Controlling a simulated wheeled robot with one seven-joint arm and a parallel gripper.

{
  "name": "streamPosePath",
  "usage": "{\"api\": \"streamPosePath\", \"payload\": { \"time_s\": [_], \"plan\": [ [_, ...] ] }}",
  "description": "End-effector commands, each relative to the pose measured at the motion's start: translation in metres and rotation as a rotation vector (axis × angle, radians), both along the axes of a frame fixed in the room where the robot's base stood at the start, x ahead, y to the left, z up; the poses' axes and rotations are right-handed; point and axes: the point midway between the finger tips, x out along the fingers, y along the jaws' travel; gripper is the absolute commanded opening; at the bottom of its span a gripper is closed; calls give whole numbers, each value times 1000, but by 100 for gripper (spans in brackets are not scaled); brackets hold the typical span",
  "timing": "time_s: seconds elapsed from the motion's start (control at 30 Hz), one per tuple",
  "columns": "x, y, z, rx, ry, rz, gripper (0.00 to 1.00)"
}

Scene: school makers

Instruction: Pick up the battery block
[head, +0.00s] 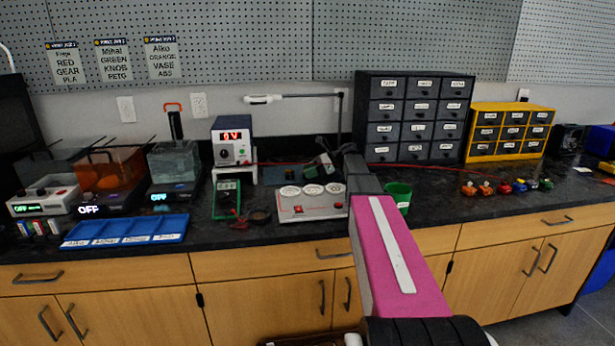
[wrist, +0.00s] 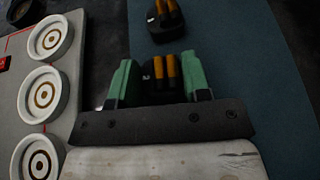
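My gripper (wrist: 160,82) has two green fingers standing apart in the wrist view. A dark block with orange-yellow bars (wrist: 165,70) shows between them, close to both fingers; I cannot tell whether they press on it. A second dark block with similar bars (wrist: 164,22) lies just beyond the fingertips. I cannot tell for sure which is the battery block. In the head view my gripper (head: 322,165) is low over the bench by a dark blue mat (head: 283,175); the blocks are too small to make out there.
A grey panel with three white round dials (head: 312,203) stands beside my gripper. A green multimeter (head: 227,198) and a power supply (head: 232,142) are to the left. A green cup (head: 399,194) is close to the right of my arm. Drawer cabinets (head: 415,117) stand behind.

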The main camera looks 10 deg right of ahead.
Motion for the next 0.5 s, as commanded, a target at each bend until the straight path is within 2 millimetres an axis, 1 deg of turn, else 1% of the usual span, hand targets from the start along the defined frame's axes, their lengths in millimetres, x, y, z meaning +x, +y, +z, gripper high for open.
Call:
{"api": "streamPosePath", "payload": {
  "time_s": [0.33, 0.5],
  "plan": [
    [0, 0, 0, 0, 0, 0, 19],
    [0, 0, 7, 0, -1, 0, 19]
  ]
}}
